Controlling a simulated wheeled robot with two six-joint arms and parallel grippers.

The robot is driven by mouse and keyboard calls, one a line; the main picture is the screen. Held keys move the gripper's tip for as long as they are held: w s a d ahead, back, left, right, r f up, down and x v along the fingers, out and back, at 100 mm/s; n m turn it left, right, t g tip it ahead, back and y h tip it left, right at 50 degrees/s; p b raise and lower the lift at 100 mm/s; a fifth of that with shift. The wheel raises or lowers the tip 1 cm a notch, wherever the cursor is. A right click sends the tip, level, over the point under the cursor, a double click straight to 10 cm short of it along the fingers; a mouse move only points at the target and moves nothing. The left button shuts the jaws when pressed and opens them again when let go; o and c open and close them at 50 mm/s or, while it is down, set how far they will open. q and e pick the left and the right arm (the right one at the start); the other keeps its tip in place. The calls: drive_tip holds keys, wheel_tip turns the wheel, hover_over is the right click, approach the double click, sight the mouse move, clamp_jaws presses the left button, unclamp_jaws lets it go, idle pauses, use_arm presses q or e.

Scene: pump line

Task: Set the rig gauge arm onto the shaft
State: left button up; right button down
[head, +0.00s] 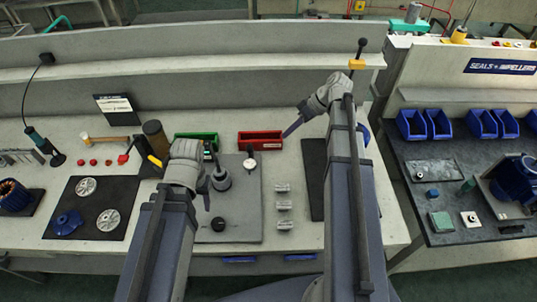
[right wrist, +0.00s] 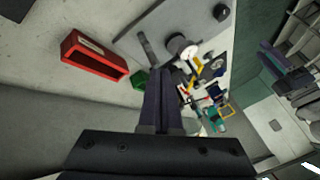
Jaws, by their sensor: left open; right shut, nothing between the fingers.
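The gauge, with a small round white dial (head: 250,163), stands on the grey plate (head: 244,225) in the head view. Its dial also shows in the right wrist view (right wrist: 178,43). A grey cylindrical part with a dark upright (head: 221,180) stands on the plate left of the gauge; I cannot tell whether the upright is the shaft. My left gripper (head: 208,172) is open beside this part, and its wrist hides some of the area. My right gripper (head: 287,134) is shut and empty, above the bench to the right of the gauge. Its closed fingers show in the right wrist view (right wrist: 163,100).
A red bin (head: 260,141) and a green bin (head: 197,136) stand behind the plate. Several small metal blocks (head: 283,205) lie right of it. A dark mat (head: 90,222) with metal parts lies left. A black knob (head: 218,224) sits at the plate's front.

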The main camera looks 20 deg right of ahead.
sight(250, 156)
drive_tip(key=shift+f, duration=0.15)
drive_tip(key=a+f+b, duration=0.7)
drive_tip(key=a+b, duration=0.1)
drive_tip(key=a, duration=0.1)
drive_tip(key=shift+s+a+f, duration=0.25)
drive_tip(key=shift+s+f, duration=0.05)
drive_tip(key=shift+f, duration=0.05)
drive_tip(key=shift+a, duration=0.1)
idle(0.4)
